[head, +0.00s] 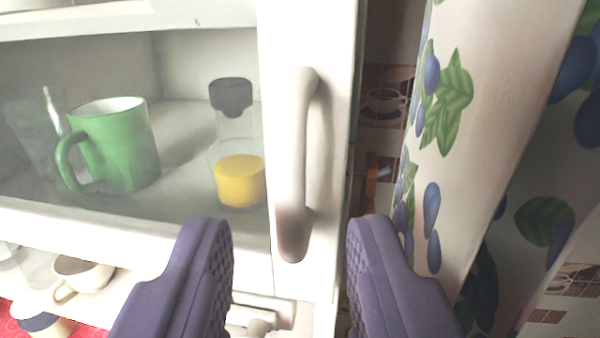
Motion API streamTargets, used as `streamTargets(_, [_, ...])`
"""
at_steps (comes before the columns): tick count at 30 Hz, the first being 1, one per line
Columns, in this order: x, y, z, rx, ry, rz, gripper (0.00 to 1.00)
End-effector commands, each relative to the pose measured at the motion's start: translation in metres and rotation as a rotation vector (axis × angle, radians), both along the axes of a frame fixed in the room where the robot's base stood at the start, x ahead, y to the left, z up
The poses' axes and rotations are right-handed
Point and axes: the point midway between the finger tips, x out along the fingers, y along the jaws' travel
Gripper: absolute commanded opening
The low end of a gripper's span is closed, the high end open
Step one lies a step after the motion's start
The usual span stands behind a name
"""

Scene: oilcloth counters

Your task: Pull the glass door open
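The glass door (186,215) has a white frame and clear panes, and it looks shut across the cabinet. Its white vertical handle (294,165) is a curved bar on the right side of the frame. The lower end of the handle looks greyish brown. My gripper (290,235) is open, with one purple finger to the left of the handle and the other to its right. Neither finger visibly touches the handle. The depth between fingertips and handle is hard to tell.
Behind the glass stand a green mug (118,145) and a jar with a dark lid and yellow contents (239,180). A cream cup (82,275) sits below, outside the door. A plum-patterned surface (480,110) rises close on the right, with a narrow gap beside the cabinet.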

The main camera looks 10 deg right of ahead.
Motion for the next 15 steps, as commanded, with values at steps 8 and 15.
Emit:
streamTargets(8, [0.032,-0.004,0.001,0.0,0.0,0.001,0.38])
streamTargets(15, [0.034,-0.004,0.001,0.002,0.0,0.001,0.38])
